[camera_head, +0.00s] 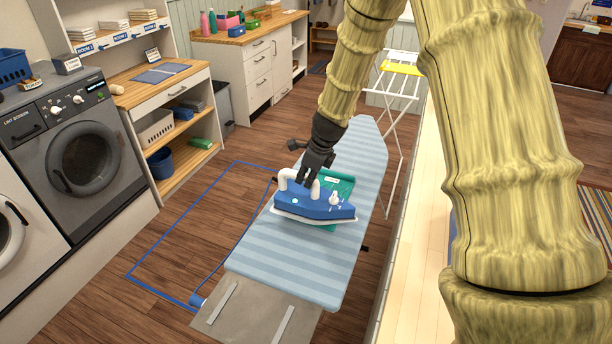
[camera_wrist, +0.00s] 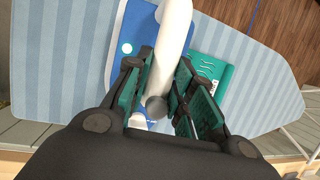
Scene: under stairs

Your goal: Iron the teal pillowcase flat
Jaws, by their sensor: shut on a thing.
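The teal pillowcase (camera_head: 341,187) lies on the striped blue ironing board (camera_head: 290,264), partly hidden behind the iron. It bears a white label and pale wavy marks in the wrist view (camera_wrist: 204,62). The blue and white iron (camera_head: 316,206) is on or just above the board, overlapping the pillowcase's near side; I cannot tell whether its soleplate touches. My gripper (camera_head: 308,176) reaches down from above and is shut on the iron's white handle. In the wrist view the handle (camera_wrist: 172,35) runs between the gripper's teal-padded fingers (camera_wrist: 166,95).
A grey rest plate (camera_head: 258,317) with two light strips is at the board's near end. A blue outline (camera_head: 152,284) marks the floor left of the board. A washer (camera_head: 82,152) and a wooden-topped counter (camera_head: 158,84) stand left. A white drying rack (camera_head: 396,120) stands behind the board.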

